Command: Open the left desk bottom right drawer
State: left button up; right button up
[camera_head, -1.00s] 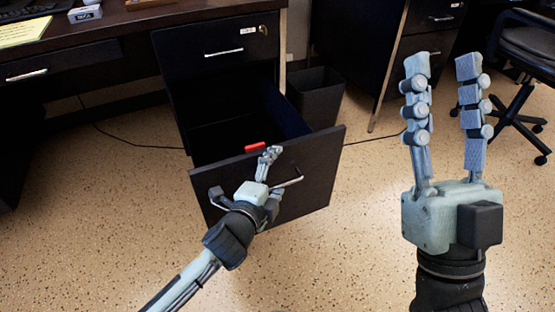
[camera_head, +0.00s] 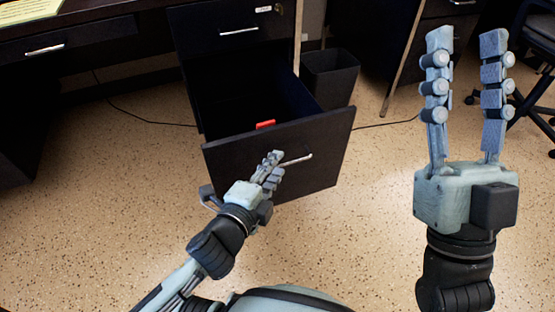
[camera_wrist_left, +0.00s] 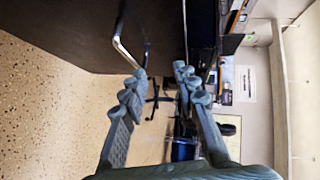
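The bottom right drawer (camera_head: 230,160) of the left desk is pulled well out, and its dark inside shows. Its metal handle (camera_head: 298,159) is on the drawer front and also shows in the left wrist view (camera_wrist_left: 124,50). My left gripper (camera_head: 272,166) is in front of the drawer front, beside the handle's left end. In the left wrist view its fingers (camera_wrist_left: 160,75) are apart with nothing between them; the handle lies outside them, beyond the left finger. My right gripper (camera_head: 467,40) is open and empty, raised over the floor at the right.
A red item (camera_head: 265,125) shows inside the open drawer. A closed drawer (camera_head: 225,28) is above it. A dark waste bin (camera_head: 332,77) stands right of the drawer. A chair (camera_head: 540,40) is at the far right. Speckled floor (camera_head: 110,220) is clear at the left front.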

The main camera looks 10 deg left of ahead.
pick_arm(q)
jog(key=shift+s+a+r, duration=0.1)
jog(key=shift+s+a, duration=0.05)
jog(key=shift+s, duration=0.45)
jog(key=shift+p, duration=0.3)
